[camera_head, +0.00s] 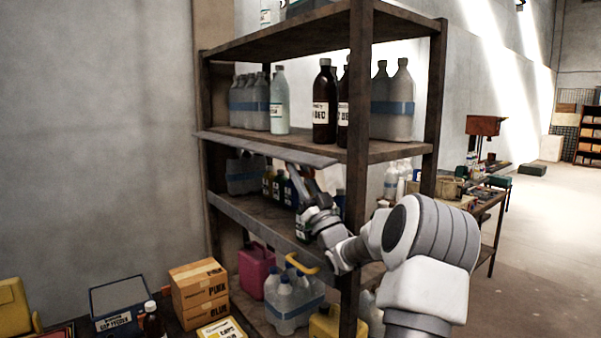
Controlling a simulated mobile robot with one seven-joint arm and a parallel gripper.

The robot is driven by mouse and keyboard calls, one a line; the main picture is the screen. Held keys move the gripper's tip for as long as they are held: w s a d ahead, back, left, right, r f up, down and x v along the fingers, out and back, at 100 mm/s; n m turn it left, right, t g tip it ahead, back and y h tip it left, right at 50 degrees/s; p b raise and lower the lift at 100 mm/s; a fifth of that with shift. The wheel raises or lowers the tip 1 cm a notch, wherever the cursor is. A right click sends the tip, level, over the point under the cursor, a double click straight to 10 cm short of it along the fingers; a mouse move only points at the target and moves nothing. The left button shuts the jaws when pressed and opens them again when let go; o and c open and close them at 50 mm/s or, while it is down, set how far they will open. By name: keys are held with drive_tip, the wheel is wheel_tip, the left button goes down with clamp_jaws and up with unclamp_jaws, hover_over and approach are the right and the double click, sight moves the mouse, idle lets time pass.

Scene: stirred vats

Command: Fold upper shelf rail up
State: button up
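The upper shelf rail (262,149) is a long flat grey strip along the front edge of the upper shelf (395,151). It juts outward, lying nearly flat, and its left end sticks out past the shelf post. My gripper (299,176) is just under the right part of the rail, in front of the bottles on the shelf below. Its fingers are small and partly lost against the rail and bottles, so I cannot tell whether they touch the rail or are open.
Clear bottles (279,102) and dark brown bottles (324,103) stand on the upper shelf behind the rail. The right front post (358,120) is close to my arm. Boxes (198,290) and jugs (290,300) stand below. Open floor lies to the right.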

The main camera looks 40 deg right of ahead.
clamp_jaws()
